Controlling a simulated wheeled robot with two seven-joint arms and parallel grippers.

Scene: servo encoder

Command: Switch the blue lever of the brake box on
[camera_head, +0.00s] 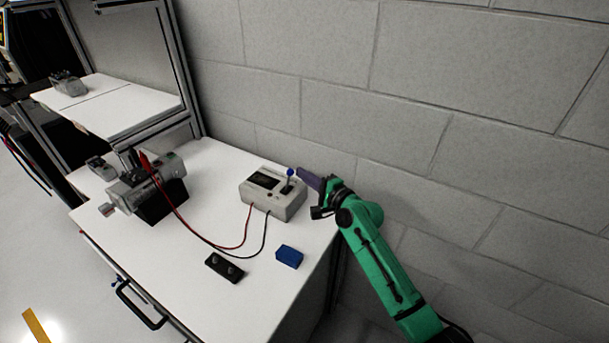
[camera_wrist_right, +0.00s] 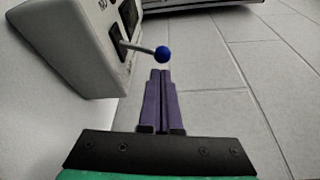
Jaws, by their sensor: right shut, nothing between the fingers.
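The brake box (camera_head: 275,192) is a pale grey box with a dark panel on the white table; it also shows in the right wrist view (camera_wrist_right: 75,38). Its lever has a blue ball knob (camera_head: 290,172) on a thin metal stem. In the right wrist view the blue knob (camera_wrist_right: 163,53) sits just beyond the fingertips, apparently with a small gap. My right gripper (camera_head: 301,172) has purple fingers and is shut and empty, pointing at the knob from the right. The fingers (camera_wrist_right: 161,72) lie side by side in the wrist view. My left gripper is not in view.
Red and black cables run from the box to a grey motor-like device (camera_head: 148,185) on a black block. A blue block (camera_head: 289,256) and a black plate with two knobs (camera_head: 224,267) lie in front of the box. A block wall (camera_head: 420,120) stands behind.

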